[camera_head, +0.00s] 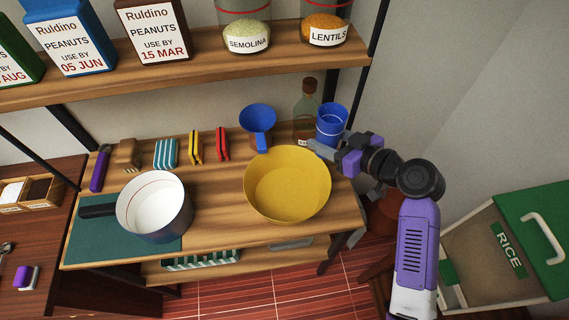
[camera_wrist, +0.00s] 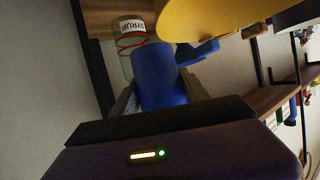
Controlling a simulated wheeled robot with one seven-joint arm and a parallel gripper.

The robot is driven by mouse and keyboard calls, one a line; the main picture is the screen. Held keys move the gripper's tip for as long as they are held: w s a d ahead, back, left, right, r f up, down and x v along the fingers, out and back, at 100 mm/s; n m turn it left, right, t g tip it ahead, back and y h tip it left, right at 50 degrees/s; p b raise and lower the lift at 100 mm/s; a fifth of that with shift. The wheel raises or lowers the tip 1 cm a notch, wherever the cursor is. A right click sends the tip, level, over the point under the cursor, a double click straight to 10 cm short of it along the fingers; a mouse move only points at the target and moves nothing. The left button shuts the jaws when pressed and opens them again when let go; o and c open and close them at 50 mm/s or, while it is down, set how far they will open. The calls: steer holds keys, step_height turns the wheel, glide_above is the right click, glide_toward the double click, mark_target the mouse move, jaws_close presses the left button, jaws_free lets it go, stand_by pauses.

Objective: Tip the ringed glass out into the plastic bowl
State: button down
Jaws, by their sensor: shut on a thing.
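The ringed glass (camera_head: 332,122) is blue with pale rings and looks upright behind the right of the bowl. My gripper (camera_head: 322,146) is shut on it from the right. The glass also shows between the fingers in the wrist view (camera_wrist: 158,75). I cannot tell whether its base touches the counter, and its contents are not visible. The plastic bowl (camera_head: 287,186) is wide and yellow, looks empty, and stands on the wooden counter in front and left of the glass. Its yellow side also fills the top of the wrist view (camera_wrist: 215,18).
A syrup bottle (camera_head: 306,106) stands just behind the glass. A blue funnel-like piece (camera_head: 257,118) is left of it. A white-lined pot (camera_head: 154,206) stands at left on a green mat. A loaded shelf (camera_head: 190,62) runs above; the wall is at right.

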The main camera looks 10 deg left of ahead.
steer(key=shift+w, duration=0.25)
steer(key=shift+r, duration=0.1)
steer(key=shift+a+r, duration=0.1)
steer(key=shift+r, duration=0.05)
